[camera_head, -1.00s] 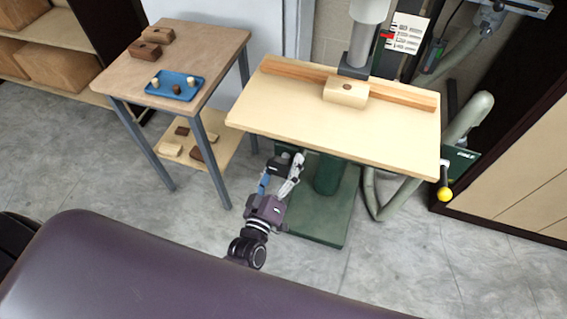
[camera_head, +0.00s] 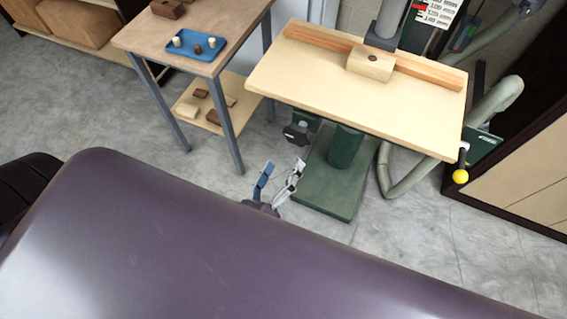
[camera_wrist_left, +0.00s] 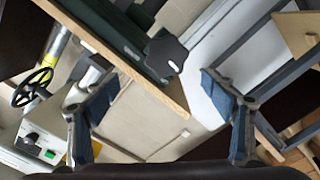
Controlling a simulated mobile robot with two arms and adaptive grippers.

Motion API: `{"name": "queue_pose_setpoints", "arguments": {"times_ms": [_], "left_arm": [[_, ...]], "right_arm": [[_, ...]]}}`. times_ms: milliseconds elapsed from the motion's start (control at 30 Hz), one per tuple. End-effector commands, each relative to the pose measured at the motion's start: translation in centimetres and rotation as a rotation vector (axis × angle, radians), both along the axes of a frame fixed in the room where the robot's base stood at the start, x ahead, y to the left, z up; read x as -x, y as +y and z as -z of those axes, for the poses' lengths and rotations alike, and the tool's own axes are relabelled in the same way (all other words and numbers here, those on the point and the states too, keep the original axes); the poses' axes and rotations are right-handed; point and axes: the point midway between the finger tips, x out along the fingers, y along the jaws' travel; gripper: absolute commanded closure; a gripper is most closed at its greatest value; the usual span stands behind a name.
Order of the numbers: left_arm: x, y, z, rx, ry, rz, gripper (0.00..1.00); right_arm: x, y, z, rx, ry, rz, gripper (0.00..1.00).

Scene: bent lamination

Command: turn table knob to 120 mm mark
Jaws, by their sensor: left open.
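The table knob (camera_head: 297,132) is a dark lobed knob under the left front edge of the drill-press table (camera_head: 340,95). It also shows in the left wrist view (camera_wrist_left: 166,54), beyond my fingertips. My left gripper (camera_head: 281,171) is open and empty, below and in front of the knob, apart from it. In the left wrist view its two blue-grey fingers (camera_wrist_left: 158,88) are spread wide. A white card with dark marks (camera_head: 438,12) and a red pointer (camera_head: 416,6) stands behind the table. Its marks are too small to read. My right gripper is not in view.
A wooden block (camera_head: 370,64) sits on the table by the fence. A yellow-ball handle (camera_head: 460,177) hangs at its right. A side table with a blue tray (camera_head: 197,46) stands left. The green base (camera_head: 335,185) and a hose (camera_head: 400,180) are below.

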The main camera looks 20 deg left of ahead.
Motion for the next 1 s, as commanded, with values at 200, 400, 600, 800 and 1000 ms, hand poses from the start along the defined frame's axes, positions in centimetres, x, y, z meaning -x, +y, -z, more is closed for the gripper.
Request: {"name": "queue_pose_setpoints", "arguments": {"times_ms": [200, 400, 600, 800, 1000], "left_arm": [[-0.8, 0.0, 0.3, -0.094, -0.006, 0.0, 0.23], [-3.1, 0.2, 1.3, -0.43, -0.017, -0.003, 0.23], [-4.4, 0.3, 1.6, -0.637, -0.019, -0.003, 0.23], [-6.3, 0.3, 1.4, -0.657, -0.021, -0.003, 0.23], [-9.3, 0.2, 1.3, -0.656, -0.021, -0.003, 0.23]], "right_arm": [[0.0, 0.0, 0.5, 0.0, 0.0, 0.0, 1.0], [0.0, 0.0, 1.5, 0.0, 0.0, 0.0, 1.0], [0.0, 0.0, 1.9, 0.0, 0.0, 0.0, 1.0], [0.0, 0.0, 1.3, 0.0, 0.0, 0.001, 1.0], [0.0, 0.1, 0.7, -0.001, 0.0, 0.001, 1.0]]}}
